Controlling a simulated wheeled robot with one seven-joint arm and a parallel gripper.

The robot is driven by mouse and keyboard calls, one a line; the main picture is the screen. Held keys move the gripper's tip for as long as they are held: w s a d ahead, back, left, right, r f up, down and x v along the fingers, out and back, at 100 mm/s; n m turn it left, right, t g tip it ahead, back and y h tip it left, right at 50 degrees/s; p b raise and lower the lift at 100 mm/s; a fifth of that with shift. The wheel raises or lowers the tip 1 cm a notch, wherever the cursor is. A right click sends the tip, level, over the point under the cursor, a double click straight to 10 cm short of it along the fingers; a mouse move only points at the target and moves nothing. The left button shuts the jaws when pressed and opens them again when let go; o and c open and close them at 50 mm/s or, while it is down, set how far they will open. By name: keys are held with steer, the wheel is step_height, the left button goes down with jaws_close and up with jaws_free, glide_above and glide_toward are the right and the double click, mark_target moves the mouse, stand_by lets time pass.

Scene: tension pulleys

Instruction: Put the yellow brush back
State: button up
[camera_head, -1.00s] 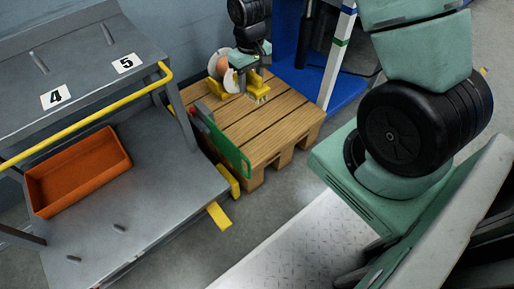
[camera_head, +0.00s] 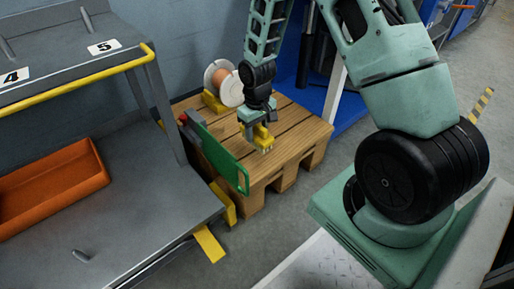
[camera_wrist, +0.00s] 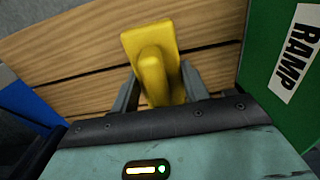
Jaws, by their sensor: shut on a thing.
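My gripper (camera_head: 256,122) is shut on the yellow brush (camera_head: 262,139), over the wooden pallet (camera_head: 296,126). In the wrist view the brush (camera_wrist: 150,48) sits between my two grey fingers (camera_wrist: 160,88), its flat yellow block pointing away over the planks. Its underside is mostly hidden, with a pale bit showing below it in the head view. I cannot tell exactly how high it is above the planks.
A spool (camera_head: 225,80) on a yellow stand is at the pallet's back left. A green ramp panel (camera_head: 222,155) stands along its left side. A grey shelf cart (camera_head: 120,185) with labels 4 and 5 holds an orange bin (camera_head: 50,185) at left. Bare floor lies in front.

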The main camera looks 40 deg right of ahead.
mark_target(257, 140)
step_height(257, 140, down, 4)
steer(key=b, duration=0.2)
steer(key=shift+f+b, duration=0.15)
steer(key=shift+b, duration=0.15)
steer(key=o, duration=1)
steer(key=shift+c, duration=0.2)
